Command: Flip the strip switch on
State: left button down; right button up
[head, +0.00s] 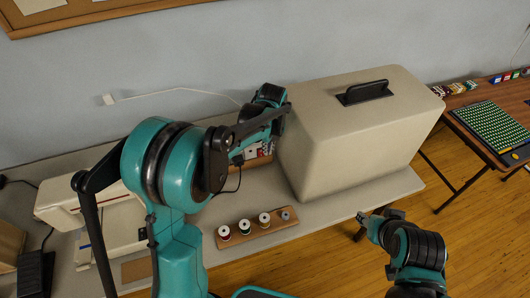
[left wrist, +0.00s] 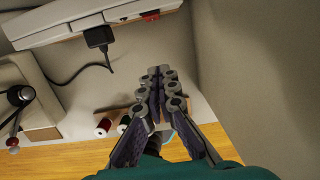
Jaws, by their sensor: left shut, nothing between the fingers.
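The power strip (left wrist: 80,24) is a long pale bar that runs along the top of the left wrist view. A black plug (left wrist: 100,38) with a cable sits in it. A small red part (left wrist: 152,15), which looks like the strip switch, is near its right end. My left gripper (left wrist: 160,88) is shut and empty, its tips apart from the strip and below the red part in that view. In the head view my left arm hides much of the strip. My right gripper (head: 364,218) is small, off the table's front edge; its fingers are unclear.
A large beige case (head: 345,135) with a black handle stands close to the right of my left gripper. A wooden spool holder (head: 258,231) lies at the table front. A sewing machine (head: 115,222) is at the left. A side table (head: 490,125) stands at the right.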

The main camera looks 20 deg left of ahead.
aim_at(261, 153)
pick_arm(q)
jog(key=w+a+f+b, duration=0.3)
jog(key=w+f+b, duration=0.1)
jog(key=f, duration=0.5)
jog(key=shift+w+f, duration=0.15)
jog(key=shift+f, duration=0.25)
jog(key=shift+w, duration=0.15)
jog(key=shift+a, duration=0.1)
